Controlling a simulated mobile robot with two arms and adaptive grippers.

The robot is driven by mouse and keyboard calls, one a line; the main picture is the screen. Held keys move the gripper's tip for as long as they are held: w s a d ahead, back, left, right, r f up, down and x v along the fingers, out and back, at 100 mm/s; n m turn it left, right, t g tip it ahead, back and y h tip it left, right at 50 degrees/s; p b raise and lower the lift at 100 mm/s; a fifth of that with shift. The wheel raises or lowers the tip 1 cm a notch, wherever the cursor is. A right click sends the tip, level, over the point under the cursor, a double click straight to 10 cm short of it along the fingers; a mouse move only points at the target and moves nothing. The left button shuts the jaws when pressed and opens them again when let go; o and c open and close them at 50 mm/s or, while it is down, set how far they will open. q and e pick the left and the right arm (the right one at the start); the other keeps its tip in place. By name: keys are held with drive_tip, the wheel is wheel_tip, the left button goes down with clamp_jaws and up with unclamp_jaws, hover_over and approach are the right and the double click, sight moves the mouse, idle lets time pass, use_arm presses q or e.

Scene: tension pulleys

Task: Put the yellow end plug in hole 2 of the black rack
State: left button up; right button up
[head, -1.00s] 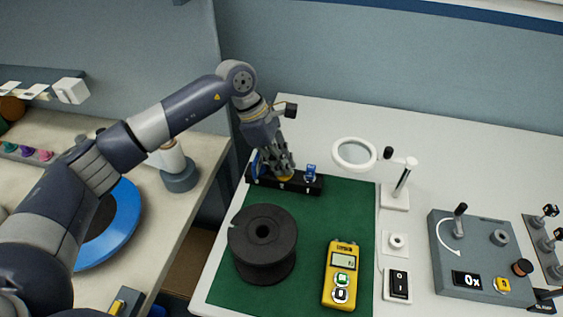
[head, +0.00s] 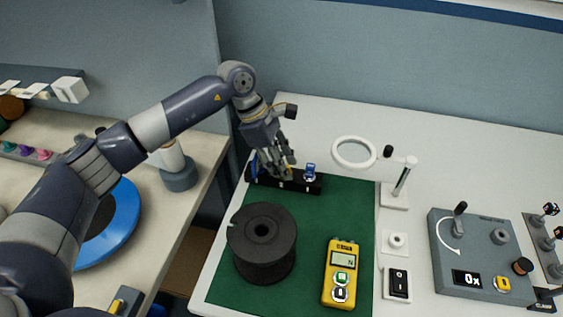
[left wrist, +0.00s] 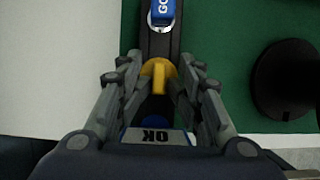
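The black rack (head: 313,187) lies along the back edge of the green mat; it also shows in the left wrist view (left wrist: 174,44). The yellow end plug (left wrist: 158,74) is at the middle of the rack and seems to sit in it; the gripper partly hides it, and I cannot read the hole number. My left gripper (left wrist: 159,85) is open, pointing down over the rack, with one finger on each side of the plug and gaps between. A blue plug marked GO (left wrist: 162,12) stands farther along the rack; it shows in the head view (head: 309,172). My right gripper is not in view.
A blue piece with an OK label (left wrist: 157,136) is below the fingers in the wrist view. A black spool (head: 262,245) and a yellow meter (head: 341,273) stand on the green mat (head: 345,215). A magnifier (head: 354,152) stands to the right of the rack.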

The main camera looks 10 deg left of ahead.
use_arm(q)
drive_tip(key=v, duration=1.2)
